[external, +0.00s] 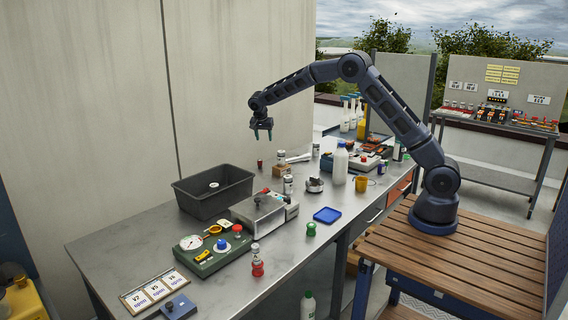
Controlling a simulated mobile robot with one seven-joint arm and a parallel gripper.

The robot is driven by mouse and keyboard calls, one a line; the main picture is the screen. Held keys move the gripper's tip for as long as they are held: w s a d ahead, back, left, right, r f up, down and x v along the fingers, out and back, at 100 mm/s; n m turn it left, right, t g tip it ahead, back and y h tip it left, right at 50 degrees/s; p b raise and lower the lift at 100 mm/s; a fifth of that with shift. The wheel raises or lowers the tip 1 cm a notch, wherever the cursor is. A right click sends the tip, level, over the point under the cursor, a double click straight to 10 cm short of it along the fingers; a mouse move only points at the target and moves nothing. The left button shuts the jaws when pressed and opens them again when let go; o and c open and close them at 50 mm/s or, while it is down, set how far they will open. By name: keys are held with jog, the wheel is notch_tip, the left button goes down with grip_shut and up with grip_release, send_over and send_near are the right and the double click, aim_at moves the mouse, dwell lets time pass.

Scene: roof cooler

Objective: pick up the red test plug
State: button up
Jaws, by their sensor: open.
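My gripper (262,135) hangs above the back of the workbench, pointing down. Another red item (257,268), with a knobbed shape, stands upright near the front edge, right of the green gauge box. I cannot tell for sure which of these is the plug.
On the workbench (120,245) are a black bin (212,192), a green gauge box (212,248), a metal-topped box (264,211), a blue tray (327,215), a green knob-like piece (311,229) and a white bottle (340,163). The wall stands close behind. The bench's left end has bare room.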

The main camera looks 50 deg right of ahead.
send_near(260, 160)
jog(key=shift+m, duration=0.5)
jog(key=x, duration=1)
jog(key=shift+w+d+f, duration=0.1)
jog(key=shift+w+f, duration=0.05)
jog(key=shift+f, duration=0.2)
jog(key=c, duration=1.1)
